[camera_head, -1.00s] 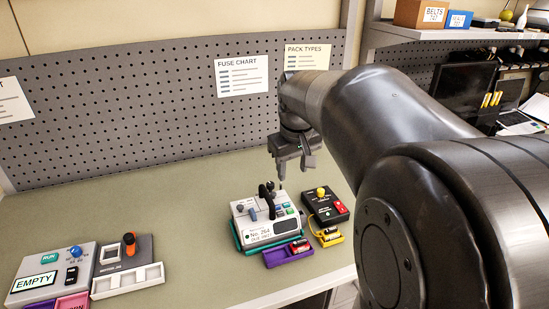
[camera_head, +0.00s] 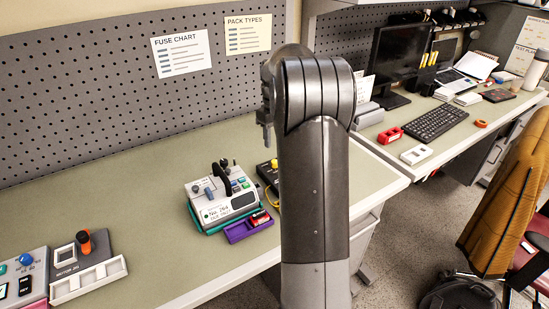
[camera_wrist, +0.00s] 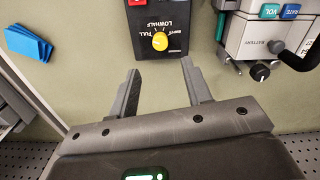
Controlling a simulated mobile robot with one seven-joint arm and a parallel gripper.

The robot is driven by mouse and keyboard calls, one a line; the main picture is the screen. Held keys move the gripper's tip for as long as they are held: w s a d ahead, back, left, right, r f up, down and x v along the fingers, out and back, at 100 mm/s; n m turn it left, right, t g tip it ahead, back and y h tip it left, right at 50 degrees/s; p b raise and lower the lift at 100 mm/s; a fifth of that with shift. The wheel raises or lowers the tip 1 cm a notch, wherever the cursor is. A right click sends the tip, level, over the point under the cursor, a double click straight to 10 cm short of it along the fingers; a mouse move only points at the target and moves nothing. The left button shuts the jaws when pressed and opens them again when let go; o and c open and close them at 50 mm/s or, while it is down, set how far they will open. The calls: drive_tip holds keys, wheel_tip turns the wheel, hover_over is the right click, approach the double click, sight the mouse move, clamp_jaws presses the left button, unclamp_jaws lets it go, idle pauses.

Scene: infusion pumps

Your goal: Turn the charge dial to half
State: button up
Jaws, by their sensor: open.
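The charge dial is a yellow knob (camera_wrist: 160,41) on a black box (camera_wrist: 174,18) marked LOW, HALF and FULL, upside down in the wrist view. I cannot tell which mark it points to. In the head view, the black box (camera_head: 266,173) is mostly hidden behind my arm, with a bit of the yellow knob (camera_head: 274,163) showing. My gripper (camera_wrist: 160,67) is open and empty. In the wrist picture its two fingertips lie just below the knob, one to each side, apart from it. In the head view my gripper (camera_head: 267,127) shows partly beside my arm, above the bench.
A grey-white pump (camera_head: 218,207) with a black handle stands close beside the black box. A purple tray (camera_head: 238,232) sits before it. Blue pieces (camera_wrist: 28,43) lie left in the wrist view. The bench between pump and left-hand units is clear.

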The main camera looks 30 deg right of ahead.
wheel_tip(320, 180, down, 9)
drive_tip(key=shift+r, duration=0.15)
drive_tip(key=shift+c, duration=0.5)
clamp_jaws()
